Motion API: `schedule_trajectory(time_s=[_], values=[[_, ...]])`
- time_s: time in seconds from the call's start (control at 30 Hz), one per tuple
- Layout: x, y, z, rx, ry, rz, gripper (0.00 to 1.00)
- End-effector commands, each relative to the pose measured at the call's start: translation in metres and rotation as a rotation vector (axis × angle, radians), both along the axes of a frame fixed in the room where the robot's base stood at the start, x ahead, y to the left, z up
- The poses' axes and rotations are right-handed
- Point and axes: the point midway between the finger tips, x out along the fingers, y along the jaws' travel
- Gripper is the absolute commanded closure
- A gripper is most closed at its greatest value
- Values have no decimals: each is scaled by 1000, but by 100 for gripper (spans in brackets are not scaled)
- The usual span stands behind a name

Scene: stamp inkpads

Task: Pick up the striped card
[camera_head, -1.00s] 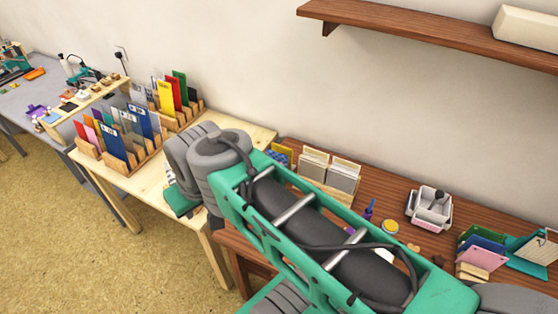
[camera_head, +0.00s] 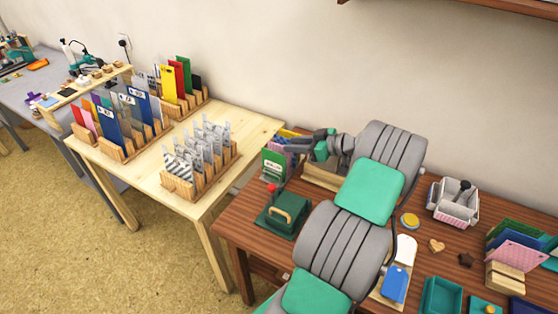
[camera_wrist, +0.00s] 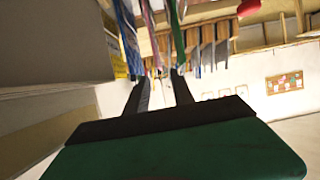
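Grey-and-white patterned cards (camera_head: 205,143) stand in a slotted wooden rack (camera_head: 203,186) on the light table in the head view. A front-left one (camera_head: 179,160) looks striped, but the picture is too small to be sure which is the striped card. My gripper (camera_head: 284,143) is right of that rack, above coloured cards at the back left of the brown table. In the wrist view my gripper (camera_wrist: 161,74) has its two fingers apart with a bright empty gap between them. Thin card edges, blue (camera_wrist: 128,35) and pink among them, stand close beyond the fingertips.
A green card (camera_head: 274,165) stands under my gripper. A green stamp press (camera_head: 283,215) is in front of it. Racks of coloured cards (camera_head: 112,132) fill the light table's left and back. Bare wood (camera_head: 241,124) shows right of the patterned cards.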

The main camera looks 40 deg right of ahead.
Motion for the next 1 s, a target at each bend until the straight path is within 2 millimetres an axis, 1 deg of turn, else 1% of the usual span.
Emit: schedule_trajectory(time_s=[0.07, 0.23, 0.3, 0.5, 0.87, 1.0], values=[[8, 4, -4, 4, 3, 0, 71], [34, 14, -18, 2, 3, 2, 71], [40, 15, -22, 1, 4, 0, 71], [41, 15, -23, 1, 4, -2, 71], [41, 15, -23, 2, 4, -1, 100], [41, 15, -23, 2, 4, -1, 100]])
